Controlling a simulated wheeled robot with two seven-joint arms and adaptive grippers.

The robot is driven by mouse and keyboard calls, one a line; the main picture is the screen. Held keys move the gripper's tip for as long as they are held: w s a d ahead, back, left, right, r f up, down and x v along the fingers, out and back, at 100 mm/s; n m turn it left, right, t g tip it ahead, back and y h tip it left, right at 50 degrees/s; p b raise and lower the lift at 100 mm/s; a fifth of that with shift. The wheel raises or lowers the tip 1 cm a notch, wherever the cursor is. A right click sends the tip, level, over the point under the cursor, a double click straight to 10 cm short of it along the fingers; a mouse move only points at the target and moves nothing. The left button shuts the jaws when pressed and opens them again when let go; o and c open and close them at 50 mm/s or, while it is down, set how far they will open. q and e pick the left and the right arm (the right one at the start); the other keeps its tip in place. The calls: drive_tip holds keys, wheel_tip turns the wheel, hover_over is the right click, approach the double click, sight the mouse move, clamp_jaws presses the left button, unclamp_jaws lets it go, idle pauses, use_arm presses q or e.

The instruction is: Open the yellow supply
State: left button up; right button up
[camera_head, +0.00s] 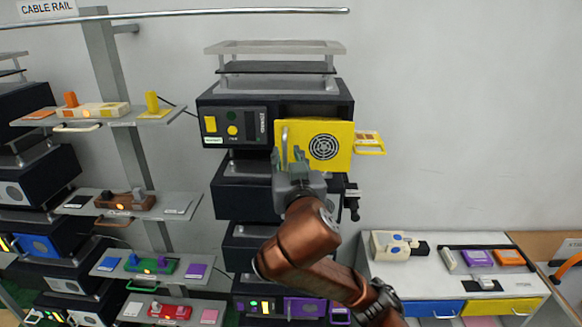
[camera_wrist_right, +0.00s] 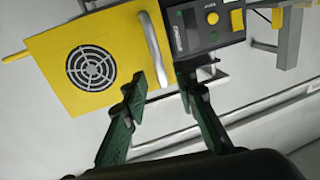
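The yellow supply (camera_head: 339,132) is a yellow front with a round black fan grille, set in a black unit on the middle rack; it also shows in the right wrist view (camera_wrist_right: 50,55). Its grey bar handle (camera_head: 284,135) runs along its left edge, and shows in the wrist view (camera_wrist_right: 154,50). My right gripper (camera_head: 291,160) is at the lower end of this handle. In the wrist view its green-grey fingers (camera_wrist_right: 168,80) stand apart, with the handle's end close to one fingertip. I cannot tell whether they touch. My left gripper is not in view.
A dark control panel (camera_head: 247,125) with yellow buttons sits left of the supply. A small yellow tray (camera_head: 370,150) juts out at its right. Shelves with coloured fixtures (camera_head: 150,263) stand at left. A white bench (camera_head: 400,275) stands at lower right; the wall above is bare.

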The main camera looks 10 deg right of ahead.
drive_tip(key=s, duration=0.6)
drive_tip(key=shift+s+a, duration=0.3)
drive_tip(key=shift+s, duration=0.1)
